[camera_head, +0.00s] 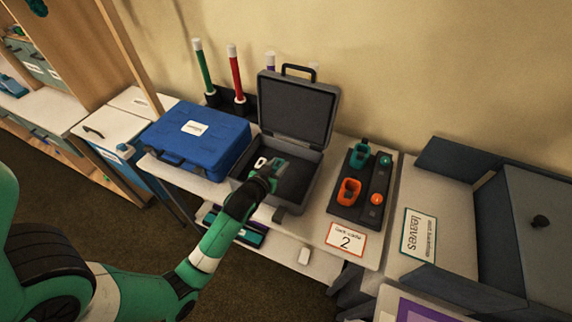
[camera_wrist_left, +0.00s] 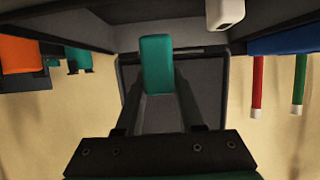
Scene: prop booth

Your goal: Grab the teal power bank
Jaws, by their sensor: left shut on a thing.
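The teal power bank (camera_wrist_left: 157,62) is between the two fingers of my left gripper (camera_wrist_left: 159,88) in the left wrist view, with its end sticking out past them. In the head view the left gripper (camera_head: 270,171) is inside the open grey case (camera_head: 294,112), and only a small part of the power bank (camera_head: 280,162) shows past the fingers. The gripper is shut on the power bank. I cannot tell whether it touches the case floor. My right gripper is not in view.
A small white object (camera_head: 260,163) is in the case, left of the gripper. A closed blue case (camera_head: 200,140) stands to the left. A dark tray (camera_head: 376,183) with orange and teal items lies to the right. Coloured tubes (camera_head: 235,75) stand behind.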

